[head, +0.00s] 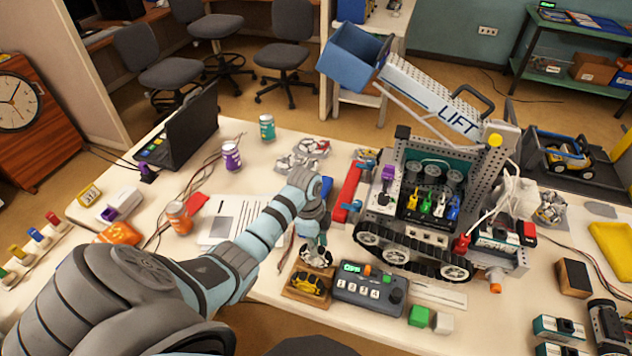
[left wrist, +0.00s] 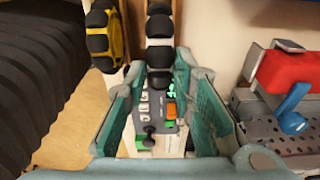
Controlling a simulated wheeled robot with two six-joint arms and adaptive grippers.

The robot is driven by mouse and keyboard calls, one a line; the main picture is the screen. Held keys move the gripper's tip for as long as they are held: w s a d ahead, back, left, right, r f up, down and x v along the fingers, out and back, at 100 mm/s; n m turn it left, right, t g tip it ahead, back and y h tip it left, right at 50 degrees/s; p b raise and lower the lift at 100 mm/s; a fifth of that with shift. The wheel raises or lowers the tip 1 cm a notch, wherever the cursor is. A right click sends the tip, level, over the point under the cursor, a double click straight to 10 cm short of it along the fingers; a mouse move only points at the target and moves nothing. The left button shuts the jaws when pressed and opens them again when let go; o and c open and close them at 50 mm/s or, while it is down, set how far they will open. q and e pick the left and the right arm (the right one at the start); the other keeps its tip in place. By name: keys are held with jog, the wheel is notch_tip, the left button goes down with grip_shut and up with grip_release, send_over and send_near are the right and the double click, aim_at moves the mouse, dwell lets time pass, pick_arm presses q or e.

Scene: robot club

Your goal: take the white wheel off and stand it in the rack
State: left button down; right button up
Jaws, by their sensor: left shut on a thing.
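The white wheel (head: 316,257) has black rollers around its rim. My left gripper (head: 312,236) is shut on it. In the left wrist view the wheel (left wrist: 160,40) shows edge-on between the fingers (left wrist: 160,90). The small wooden rack (head: 290,293) lies near the table's front edge, just below the white wheel in the head view. A yellow wheel with black rollers (head: 308,283) is in the rack; it also shows left of the white wheel in the left wrist view (left wrist: 118,45). I cannot tell whether the white wheel touches the rack. My right gripper is not in view.
A grey control box (head: 345,294) with a green display stands right beside the rack. A tracked robot (head: 420,240) with a raised LIFT arm stands to the right. A red and grey part (head: 349,192) lies behind. White papers (head: 232,220) lie to the left.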

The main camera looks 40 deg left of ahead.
pick_arm(q)
jog(key=shift+f, duration=0.45)
jog(key=shift+f, duration=0.4)
jog(key=shift+f+b, duration=0.15)
jog(key=shift+b, duration=0.15)
jog(key=shift+f, duration=0.45)
dwell(0.3)
jog(key=c, duration=1.3)
grip_release()
